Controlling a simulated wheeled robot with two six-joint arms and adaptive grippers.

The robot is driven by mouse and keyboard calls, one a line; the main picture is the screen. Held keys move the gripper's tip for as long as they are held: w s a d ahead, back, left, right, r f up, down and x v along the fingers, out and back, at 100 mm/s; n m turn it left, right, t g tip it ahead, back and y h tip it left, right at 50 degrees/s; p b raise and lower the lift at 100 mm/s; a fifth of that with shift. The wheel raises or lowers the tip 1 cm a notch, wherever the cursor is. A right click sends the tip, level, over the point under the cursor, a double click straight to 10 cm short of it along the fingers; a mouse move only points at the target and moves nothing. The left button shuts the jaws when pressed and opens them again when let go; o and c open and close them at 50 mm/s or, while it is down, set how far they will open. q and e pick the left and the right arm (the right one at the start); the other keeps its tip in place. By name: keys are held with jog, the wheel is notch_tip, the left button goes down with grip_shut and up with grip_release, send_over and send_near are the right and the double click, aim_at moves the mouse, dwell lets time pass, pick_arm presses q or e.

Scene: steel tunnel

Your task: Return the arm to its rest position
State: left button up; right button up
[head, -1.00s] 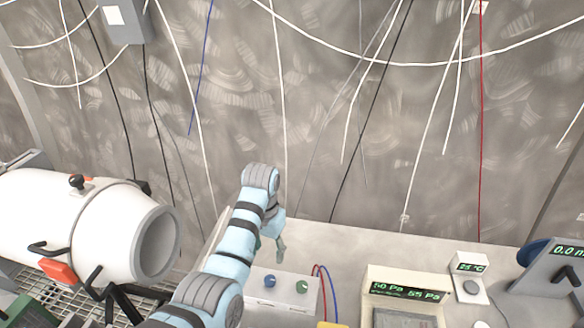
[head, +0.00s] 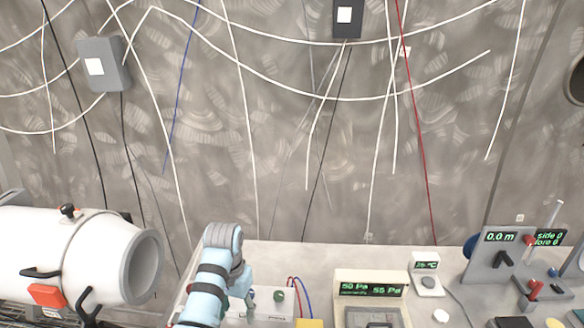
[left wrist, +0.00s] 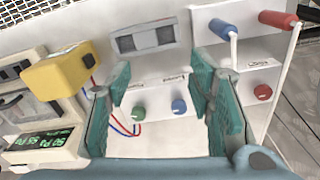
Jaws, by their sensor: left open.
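My left arm (head: 210,285) comes up from the bottom of the head view, light blue with dark bands, bent at a grey joint. My left gripper (head: 250,303) hangs down beyond that joint, partly hidden by the arm, over the left part of the bench. In the left wrist view the two teal fingers of my left gripper (left wrist: 160,88) are spread wide with nothing between them. Beyond them is a white box with a green knob (left wrist: 138,112) and a blue knob (left wrist: 179,106). My right arm is not in view.
A white cylindrical vessel (head: 60,240) with an open end lies at the left. The bench (head: 330,255) holds a pressure display (head: 370,289), a temperature display (head: 426,264) and a panel with levers (head: 500,250). The wrist view shows a yellow block (left wrist: 60,70) and red and blue handles.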

pick_arm(q)
jog(key=s+a+f+n+t, duration=0.2)
jog(key=s+a+f, duration=0.6)
jog(key=s+f, duration=0.45)
jog(key=s+a+r+t, duration=0.1)
jog(key=s+a+r, duration=0.1)
jog(key=s, duration=0.7)
jog(key=s+a+r+t, duration=0.1)
jog(key=s+r, duration=0.2)
jog(key=s, duration=0.6)
notch_tip(320, 180, down, 19)
jog(key=a+g, duration=0.2)
jog(key=s+f+b, duration=0.1)
jog(key=s+f, duration=1.4)
jog(key=shift+s+a+n+g+y+b, duration=0.3)
jog(key=shift+a+n+g+y+b, duration=0.1)
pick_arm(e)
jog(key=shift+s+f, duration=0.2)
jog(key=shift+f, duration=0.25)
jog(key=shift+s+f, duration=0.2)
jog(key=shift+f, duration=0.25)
